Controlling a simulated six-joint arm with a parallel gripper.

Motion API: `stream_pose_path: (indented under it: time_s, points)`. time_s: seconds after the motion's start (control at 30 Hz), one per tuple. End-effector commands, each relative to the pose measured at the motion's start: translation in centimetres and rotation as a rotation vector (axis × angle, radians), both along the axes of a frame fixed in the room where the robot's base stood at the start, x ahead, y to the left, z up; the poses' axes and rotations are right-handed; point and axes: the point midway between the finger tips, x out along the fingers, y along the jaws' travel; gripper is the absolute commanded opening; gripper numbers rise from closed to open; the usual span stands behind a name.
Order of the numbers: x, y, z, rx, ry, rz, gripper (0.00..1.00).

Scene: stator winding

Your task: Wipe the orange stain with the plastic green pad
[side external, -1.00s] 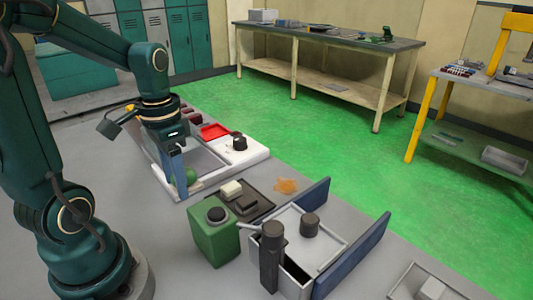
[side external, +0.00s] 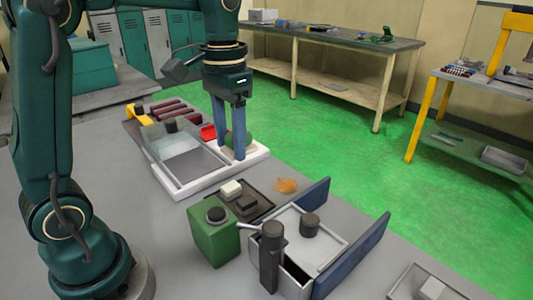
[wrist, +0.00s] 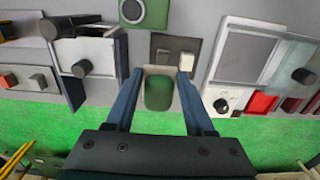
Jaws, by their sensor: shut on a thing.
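The green pad (wrist: 158,93) is a rounded green piece held between the two blue fingers of my gripper (wrist: 160,76) in the wrist view. In the side view my gripper (side external: 230,146) is shut on it, and the pad (side external: 243,141) shows partly behind the fingers. The gripper is over the white panel at the right of the open box. The orange stain (side external: 286,185) lies on the grey surface, to the right of and nearer the camera than the gripper. I cannot make out the stain in the wrist view.
A dark tray (side external: 262,203) with small blocks lies beside the stain. A green box with a round knob (side external: 214,236) and a white fixture with blue side walls (side external: 368,253) stand near it. The white-rimmed box (side external: 192,188) is left of the gripper.

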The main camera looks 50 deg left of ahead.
Motion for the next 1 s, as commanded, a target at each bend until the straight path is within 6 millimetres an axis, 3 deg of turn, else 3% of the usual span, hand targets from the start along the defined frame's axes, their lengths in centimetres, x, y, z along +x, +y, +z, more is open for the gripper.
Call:
stream_pose_path:
  time_s: [0.27,0.6,1.0]
  points:
    - [5.8,0.0,-1.2,0.000,0.002,-0.019,0.00]
    - [11.4,-0.6,-4.7,-0.001,0.004,-0.044,0.00]
    - [14.1,-1.4,-8.7,0.000,0.000,-0.062,0.00]
